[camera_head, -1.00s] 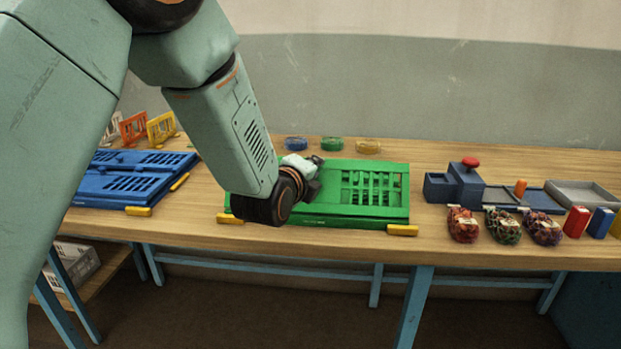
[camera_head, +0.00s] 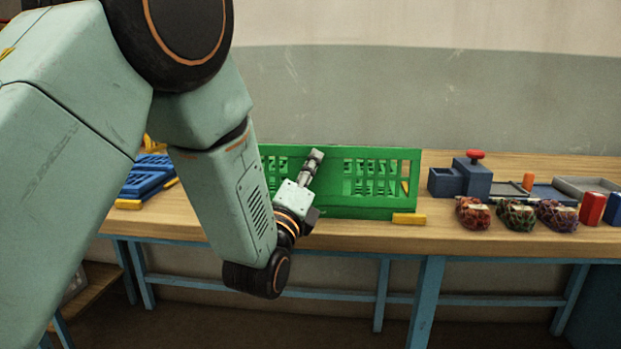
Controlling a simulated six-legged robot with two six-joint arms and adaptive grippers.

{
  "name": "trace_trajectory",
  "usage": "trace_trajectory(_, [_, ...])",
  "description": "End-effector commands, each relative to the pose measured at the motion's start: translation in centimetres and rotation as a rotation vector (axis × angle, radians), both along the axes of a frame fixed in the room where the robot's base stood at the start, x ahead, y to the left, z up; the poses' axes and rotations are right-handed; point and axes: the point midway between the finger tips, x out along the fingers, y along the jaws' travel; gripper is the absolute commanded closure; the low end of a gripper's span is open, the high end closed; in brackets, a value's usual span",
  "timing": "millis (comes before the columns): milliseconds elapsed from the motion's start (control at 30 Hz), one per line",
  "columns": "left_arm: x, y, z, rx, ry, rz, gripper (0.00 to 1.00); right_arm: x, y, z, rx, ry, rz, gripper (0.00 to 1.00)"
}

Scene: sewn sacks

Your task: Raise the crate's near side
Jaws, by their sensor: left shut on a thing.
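The green crate (camera_head: 385,208) stands on the wooden table in the middle of the view. Its near side (camera_head: 408,165) is upright, a slotted panel facing me. My left gripper (camera_head: 315,158) is at the panel's upper edge, near its middle, and is shut on it. The fingertips are small in the picture, and my left arm covers the crate's left end. A yellow block (camera_head: 409,219) lies at the crate's front right corner. My right gripper is not in view.
A blue folded crate (camera_head: 147,182) lies at the left, partly behind my arm. At the right are a blue device with a red knob (camera_head: 474,156), several filled net sacks (camera_head: 515,215), a grey tray (camera_head: 588,187) and a red block (camera_head: 592,209). The table's front edge is clear.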

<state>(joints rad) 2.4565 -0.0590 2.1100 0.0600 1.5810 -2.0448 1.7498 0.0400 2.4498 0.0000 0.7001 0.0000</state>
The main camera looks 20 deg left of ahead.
Motion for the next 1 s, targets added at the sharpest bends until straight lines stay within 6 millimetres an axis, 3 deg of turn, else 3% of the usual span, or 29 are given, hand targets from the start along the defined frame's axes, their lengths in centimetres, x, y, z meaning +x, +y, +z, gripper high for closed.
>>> trace_trajectory(300, [-0.75,-0.21,-0.77,0.000,0.013,-0.002,1.00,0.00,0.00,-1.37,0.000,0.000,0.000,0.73])
trace_trajectory(833, [-0.89,-0.25,-1.15,0.000,0.024,-0.003,1.00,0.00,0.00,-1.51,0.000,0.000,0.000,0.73])
trace_trajectory(867, [-0.90,-0.26,-1.16,0.000,0.024,-0.003,0.82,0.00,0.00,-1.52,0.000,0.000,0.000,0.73])
trace_trajectory(1000, [-0.89,-0.24,-1.07,0.000,0.022,-0.002,0.73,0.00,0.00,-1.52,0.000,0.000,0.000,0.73])
